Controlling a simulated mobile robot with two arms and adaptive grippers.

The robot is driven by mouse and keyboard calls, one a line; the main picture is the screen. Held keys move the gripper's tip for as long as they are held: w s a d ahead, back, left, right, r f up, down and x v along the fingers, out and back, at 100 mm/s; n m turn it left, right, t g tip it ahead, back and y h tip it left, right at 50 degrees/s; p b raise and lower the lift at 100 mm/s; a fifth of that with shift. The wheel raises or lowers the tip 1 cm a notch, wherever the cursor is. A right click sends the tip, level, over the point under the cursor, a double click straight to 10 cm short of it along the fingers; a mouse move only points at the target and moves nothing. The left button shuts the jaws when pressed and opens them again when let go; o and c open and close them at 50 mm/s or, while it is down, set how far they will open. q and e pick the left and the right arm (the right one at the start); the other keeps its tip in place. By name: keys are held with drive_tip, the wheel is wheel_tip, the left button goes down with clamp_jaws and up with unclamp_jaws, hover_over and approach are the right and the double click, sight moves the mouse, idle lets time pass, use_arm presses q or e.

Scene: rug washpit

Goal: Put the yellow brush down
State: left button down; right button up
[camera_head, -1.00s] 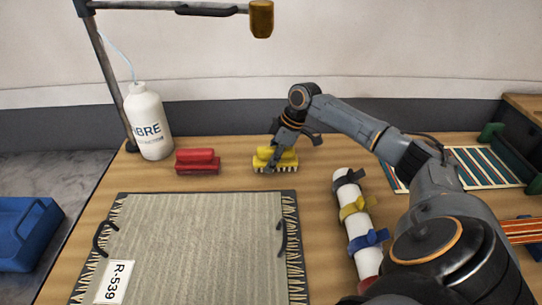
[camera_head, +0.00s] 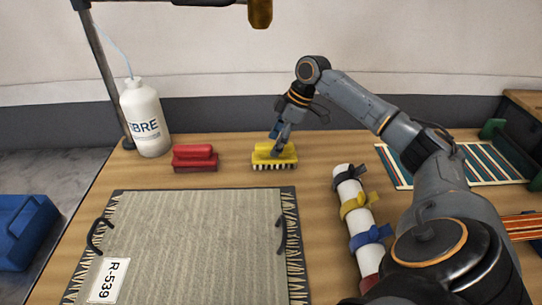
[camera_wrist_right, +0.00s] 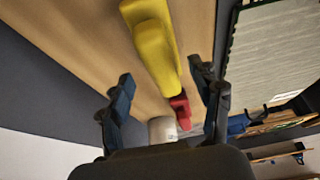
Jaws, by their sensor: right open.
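The yellow brush (camera_head: 274,157) stands on the wooden table with its bristles down, right of the red brush (camera_head: 195,158). My right gripper (camera_head: 279,141) is just above the yellow brush's back and handle. In the right wrist view the gripper (camera_wrist_right: 165,95) has its two fingers spread apart with nothing between them. There the yellow brush (camera_wrist_right: 152,45) lies beyond the fingertips, and the red brush (camera_wrist_right: 180,110) shows farther off. My left gripper is not in view.
A striped rug (camera_head: 190,245) on a dark-edged mat covers the front left of the table. A white bottle (camera_head: 145,118) stands at the back left. A white roll (camera_head: 357,215) with coloured straps lies right of the rug. Bare wood surrounds the yellow brush.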

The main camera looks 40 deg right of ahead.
drive_tip(key=v, duration=0.8)
idle(0.4)
